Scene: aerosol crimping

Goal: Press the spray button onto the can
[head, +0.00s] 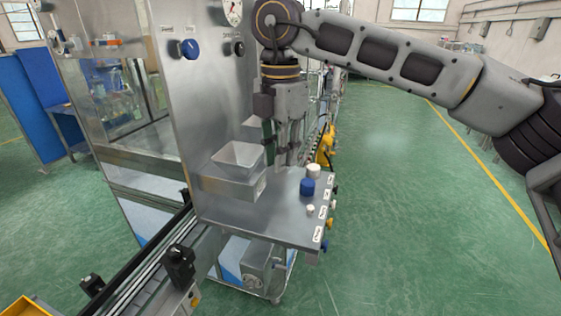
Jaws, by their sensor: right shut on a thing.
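My right gripper (284,158) points down over the steel worktop of the crimping machine, beside the square hopper. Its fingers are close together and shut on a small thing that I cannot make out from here. A narrow green strip (268,140) shows just left of the fingers; I cannot tell whether it is part of the can. No spray button or whole can can be made out for certain. My left gripper is not in view.
The steel hopper (238,156) stands left of the gripper. A blue round piece (307,187), a white one (313,170) and a smaller white one (310,210) are on the worktop (272,222) by its labelled right edge. A conveyor (150,268) runs at left. Green floor is free at right.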

